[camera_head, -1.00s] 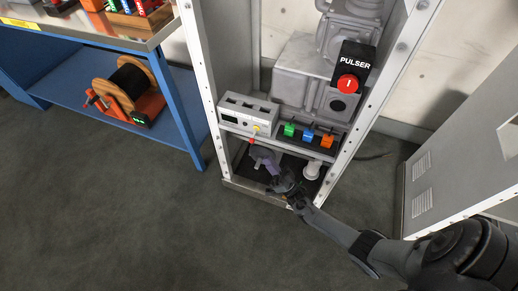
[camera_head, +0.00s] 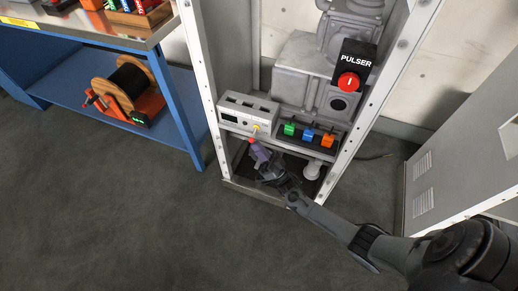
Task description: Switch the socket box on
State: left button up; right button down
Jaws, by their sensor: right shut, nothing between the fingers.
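A grey socket box (camera_head: 247,114) sits on the left of the cabinet's shelf. It has dark openings along its top, a dark display on its front and a small yellow part (camera_head: 256,128) at its front right. My right gripper (camera_head: 257,148) is shut and empty, with its purplish fingers pointing up just below the box's front edge. A small red spot shows at the fingertips; I cannot tell what it belongs to or whether the fingers touch the box. My left gripper is out of view.
Green (camera_head: 290,129), blue (camera_head: 308,135) and orange (camera_head: 328,141) blocks stand right of the box. A PULSER unit (camera_head: 353,67) with a red button hangs above. Cabinet posts flank the opening. A blue bench (camera_head: 178,110) stands left, an open door (camera_head: 455,165) right.

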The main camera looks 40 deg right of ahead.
jog(key=r+m+g+h+p, duration=0.1)
jog(key=m+h+p, duration=0.2)
jog(key=m+p, duration=0.2)
jog(key=a+r+m+g+h+p, duration=0.1)
jog(key=r+m+g+h+p, duration=0.1)
jog(key=m+h+p, duration=0.2)
jog(key=r+m+g+h+p, duration=0.2)
jog(key=m+h+p, duration=0.1)
jog(key=m+p, duration=0.2)
jog(key=shift+s+a+m+h+p, duration=0.35)
jog(key=shift+s+m+h+p, duration=0.05)
jog(key=shift+p, duration=0.1)
jog(key=shift+s, duration=0.1)
jog(key=p+v, duration=0.1)
jog(key=v, duration=1.2)
jog(key=shift+s+a+r+p, duration=0.25)
jog(key=shift+s+a+p, duration=0.1)
jog(key=shift+s, duration=0.1)
